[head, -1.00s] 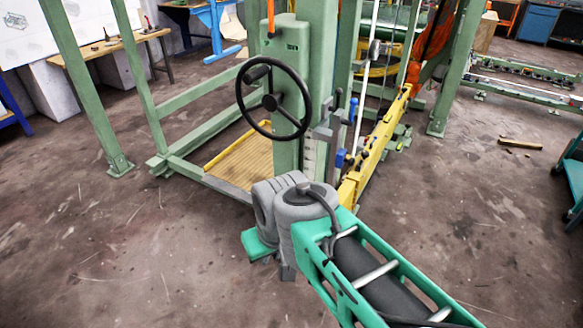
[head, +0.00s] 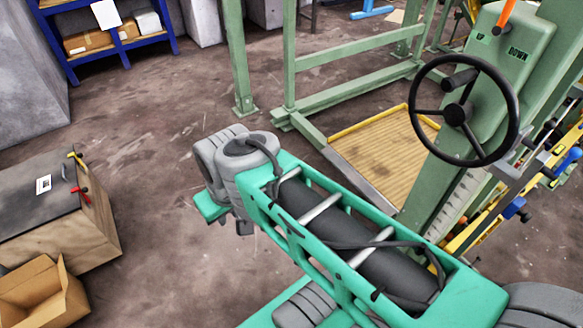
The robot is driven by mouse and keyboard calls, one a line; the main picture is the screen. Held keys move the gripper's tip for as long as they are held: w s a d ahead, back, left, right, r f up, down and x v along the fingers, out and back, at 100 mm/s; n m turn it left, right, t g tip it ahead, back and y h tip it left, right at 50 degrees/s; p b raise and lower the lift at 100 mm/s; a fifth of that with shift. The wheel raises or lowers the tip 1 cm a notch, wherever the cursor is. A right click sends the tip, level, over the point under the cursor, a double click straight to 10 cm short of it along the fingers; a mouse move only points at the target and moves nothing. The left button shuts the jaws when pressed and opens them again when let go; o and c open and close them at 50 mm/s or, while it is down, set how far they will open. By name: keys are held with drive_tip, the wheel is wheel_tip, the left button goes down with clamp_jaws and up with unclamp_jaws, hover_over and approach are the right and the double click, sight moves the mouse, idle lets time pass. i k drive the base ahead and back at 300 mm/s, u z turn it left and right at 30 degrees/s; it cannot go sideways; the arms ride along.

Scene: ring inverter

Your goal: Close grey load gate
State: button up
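The green machine's wooden load platform (head: 385,150) with a yellow edge is right of centre in the head view. A grey metal strip (head: 362,183) runs low along its near left edge; I cannot tell whether this is the load gate. No raised grey gate shows clearly at the platform. My arm crosses the lower middle, left of the machine, and its grey joint is in front of the floor. My gripper is not visible; it is hidden below the joint or out of frame.
A black handwheel (head: 465,110) and a green control column (head: 507,45) marked UP and DOWN, with an orange lever (head: 506,14), stand at the right. A wooden crate (head: 60,215) and open cardboard box (head: 42,295) are at the left. Floor between crate and arm is clear.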

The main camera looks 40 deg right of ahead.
sight(359, 181)
drive_tip(key=u, duration=0.35)
drive_tip(key=i, duration=2)
drive_tip(key=z, duration=0.55)
drive_tip(key=i, duration=1)
drive_tip(key=z, duration=1.55)
drive_tip(key=i, duration=0.65)
drive_tip(key=z, duration=0.5)
